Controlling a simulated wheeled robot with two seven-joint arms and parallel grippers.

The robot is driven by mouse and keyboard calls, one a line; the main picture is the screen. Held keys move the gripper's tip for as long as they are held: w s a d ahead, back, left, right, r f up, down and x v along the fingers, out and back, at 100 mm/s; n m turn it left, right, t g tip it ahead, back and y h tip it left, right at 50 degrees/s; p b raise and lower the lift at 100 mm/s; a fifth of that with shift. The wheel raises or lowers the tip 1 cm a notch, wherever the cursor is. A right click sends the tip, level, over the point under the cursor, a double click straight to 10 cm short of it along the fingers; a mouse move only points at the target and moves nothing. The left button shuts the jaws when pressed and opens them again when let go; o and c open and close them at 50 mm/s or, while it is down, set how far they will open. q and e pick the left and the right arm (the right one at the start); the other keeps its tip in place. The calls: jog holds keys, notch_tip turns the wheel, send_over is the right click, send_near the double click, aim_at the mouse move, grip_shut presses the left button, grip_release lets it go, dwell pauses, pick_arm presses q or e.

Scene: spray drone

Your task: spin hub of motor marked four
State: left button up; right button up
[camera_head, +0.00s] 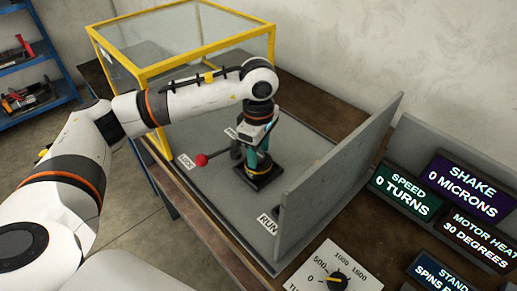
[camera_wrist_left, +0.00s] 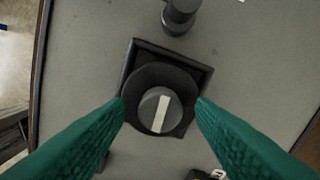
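A motor (camera_wrist_left: 160,85) shows in the left wrist view as a dark round body on a square black base, with a grey hub (camera_wrist_left: 158,110) bearing a white stripe. No number four is readable on it. My left gripper (camera_wrist_left: 160,102) points down over it, its teal fingers spread to either side of the dark round body. I cannot tell whether they touch it. In the head view the left gripper (camera_head: 258,160) is above the black base (camera_head: 264,178), hiding most of the motor. My right gripper is not in view.
A yellow-framed clear guard (camera_head: 185,62) stands behind the arm. A red-knobbed lever (camera_head: 201,160) sits left of the motor by a small label. A grey upright panel (camera_head: 340,165) stands right. Displays read speed 0 turns (camera_head: 405,193) and shake 0 microns (camera_head: 472,187). A dial (camera_head: 336,277) is at front.

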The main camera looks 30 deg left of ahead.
aim_at(259, 154)
pick_arm(q)
jog(key=shift+r, duration=0.45)
notch_tip(259, 154, up, 11)
jog(key=b, duration=0.1)
dwell(0.5)
